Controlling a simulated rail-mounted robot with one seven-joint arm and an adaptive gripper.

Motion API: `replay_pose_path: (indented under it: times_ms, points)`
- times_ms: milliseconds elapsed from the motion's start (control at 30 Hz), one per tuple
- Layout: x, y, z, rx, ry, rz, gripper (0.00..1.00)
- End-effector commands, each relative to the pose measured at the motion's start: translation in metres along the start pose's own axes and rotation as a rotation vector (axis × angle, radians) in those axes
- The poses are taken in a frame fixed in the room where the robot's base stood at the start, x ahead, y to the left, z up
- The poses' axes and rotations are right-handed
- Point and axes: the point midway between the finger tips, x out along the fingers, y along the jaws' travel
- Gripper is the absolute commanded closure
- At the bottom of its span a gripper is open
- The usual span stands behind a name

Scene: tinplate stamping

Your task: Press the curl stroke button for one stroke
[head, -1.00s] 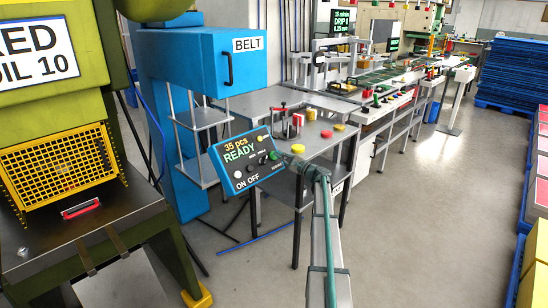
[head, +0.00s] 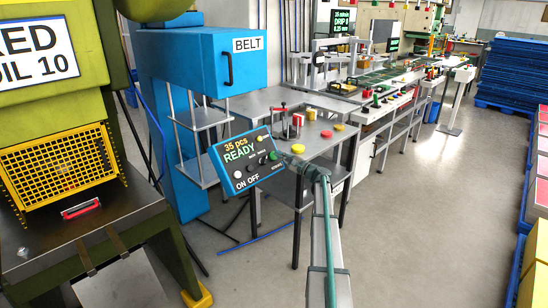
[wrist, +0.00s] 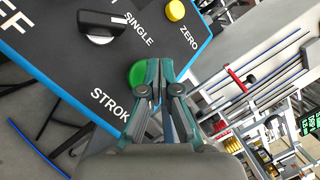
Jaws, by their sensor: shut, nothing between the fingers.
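The control panel (head: 240,162) is a dark tilted board with a blue rim, reading "35 pcs READY" and "ON OFF". In the wrist view, a green round button (wrist: 136,76) sits beside the lettering "STROK", whose end is hidden. My gripper (wrist: 158,64) is shut and empty, with its fingertips over the panel's edge area just right of the green button. One finger covers part of that button; whether they touch cannot be told. In the head view my gripper (head: 284,158) is at the panel's right side.
A black selector knob (wrist: 101,27) marked "SINGLE" and a yellow button (wrist: 175,10) marked "ZERO" are on the same panel. A grey table (head: 262,104) with red and yellow pieces stands behind.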

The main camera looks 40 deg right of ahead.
Motion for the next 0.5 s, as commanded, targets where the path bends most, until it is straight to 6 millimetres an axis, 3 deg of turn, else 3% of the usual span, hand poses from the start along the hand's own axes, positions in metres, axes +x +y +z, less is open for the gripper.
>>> replay_pose_path:
  times_ms: [500]
  points:
    - [0.0056, 0.004, -0.0038, 0.0, 0.0, 0.0, 1.0]
